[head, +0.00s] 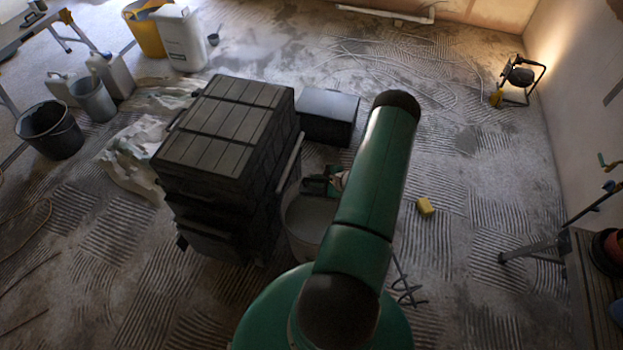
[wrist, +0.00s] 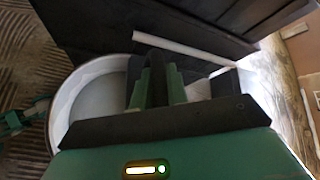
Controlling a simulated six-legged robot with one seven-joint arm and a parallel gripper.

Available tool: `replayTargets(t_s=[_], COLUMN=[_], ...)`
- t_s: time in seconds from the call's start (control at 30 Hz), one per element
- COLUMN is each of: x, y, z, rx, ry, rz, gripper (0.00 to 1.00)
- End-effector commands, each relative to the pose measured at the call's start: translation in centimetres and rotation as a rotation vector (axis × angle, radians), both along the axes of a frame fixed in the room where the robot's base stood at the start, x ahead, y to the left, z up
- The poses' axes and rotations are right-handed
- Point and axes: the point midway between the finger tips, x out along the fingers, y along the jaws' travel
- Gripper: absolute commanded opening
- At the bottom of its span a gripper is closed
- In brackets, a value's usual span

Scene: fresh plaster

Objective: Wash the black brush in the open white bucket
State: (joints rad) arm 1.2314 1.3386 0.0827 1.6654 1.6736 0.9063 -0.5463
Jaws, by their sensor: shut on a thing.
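The open white bucket (head: 300,222) stands on the floor beside the black tool-box stack, partly hidden behind my arm. In the wrist view the bucket (wrist: 72,110) shows its pale round rim and a greyish inside at left. My gripper (head: 328,182) is over the far part of the bucket; it also shows in the wrist view (wrist: 158,88). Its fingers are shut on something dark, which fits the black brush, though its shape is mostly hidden. I cannot tell whether the brush touches the bucket's contents.
The black tool-box stack (head: 225,130) stands close left of the bucket, with a pale bar (head: 290,162) along its side. A black case (head: 328,115) sits behind. A yellow sponge-like block (head: 426,207) lies right. A dark bucket (head: 50,130) stands far left. Floor at right is mostly clear.

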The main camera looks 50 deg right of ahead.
Motion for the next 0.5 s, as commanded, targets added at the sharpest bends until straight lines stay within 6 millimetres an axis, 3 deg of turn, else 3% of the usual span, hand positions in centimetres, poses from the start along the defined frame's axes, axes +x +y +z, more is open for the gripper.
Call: replayTargets(t_s=[0.27,0.5], x=[-0.6,-0.7], y=[-0.2,-0.2], z=[-1.5,-4.4], rx=[0.001,0.002], ry=[0.001,0.000], rz=[-0.002,-0.002], gripper=[0.00,0.00])
